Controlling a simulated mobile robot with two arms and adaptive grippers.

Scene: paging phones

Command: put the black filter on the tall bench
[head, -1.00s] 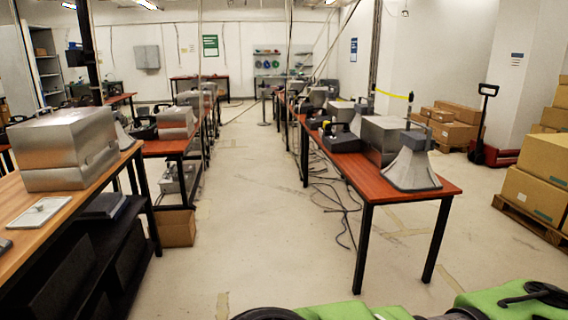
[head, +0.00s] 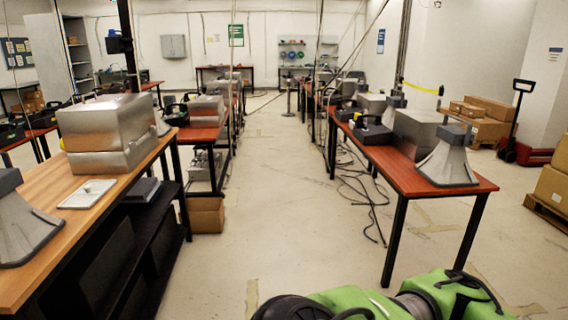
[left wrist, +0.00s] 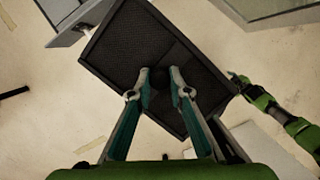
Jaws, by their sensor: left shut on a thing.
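A black filter (left wrist: 125,45), a flat rectangular panel with a fine mesh face, is held in my left gripper (left wrist: 158,78) in the left wrist view. The fingers are shut on it near its middle, and the floor shows beyond it. In the head view neither the filter nor my left gripper shows. A bench with a light wood top (head: 50,200) at the left looks like the tall bench; it stands higher than the red-brown tables. My right arm reaches in at the right of the left wrist view; its gripper (left wrist: 239,80) is small and unclear near the filter's edge.
The light wood bench bears a metal box (head: 108,125), a grey horn (head: 24,225) and a white plate (head: 87,194). A red-brown table (head: 450,186) with a horn (head: 447,160) stands at the right. The floor aisle (head: 265,190) between is clear; cables (head: 365,185) lie under the right table.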

